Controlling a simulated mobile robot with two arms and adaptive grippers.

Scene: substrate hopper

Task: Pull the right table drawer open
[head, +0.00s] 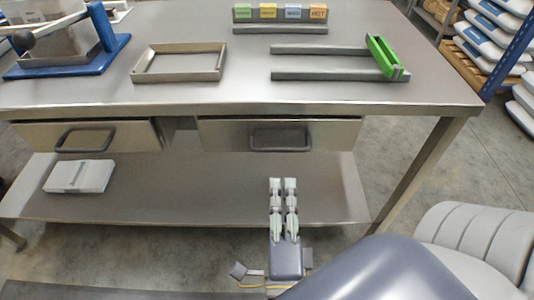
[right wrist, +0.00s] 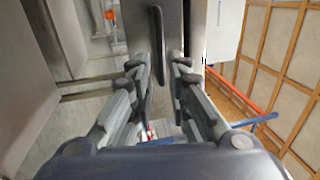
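The right table drawer (head: 335,134) is under the tabletop, its front appearing flush with the frame. Its dark loop handle (head: 279,138) is on the middle of the front. My right gripper (head: 284,183) is below the handle in the head view, its two fingers pointing towards the drawer with a narrow gap between them. In the right wrist view the fingertips (right wrist: 163,68) are apart, and the dark handle (right wrist: 157,40) shows ahead in line with the gap. I cannot tell whether they touch it. Nothing is gripped. My left gripper is not in view.
The left drawer (head: 110,133) has a similar handle. The tabletop (head: 235,95) carries a blue-based device (head: 85,65), an empty tray (head: 180,63), a green-ended rail frame (head: 385,57) and coloured labelled blocks (head: 280,12). A white box (head: 80,176) lies on the lower shelf (head: 200,195).

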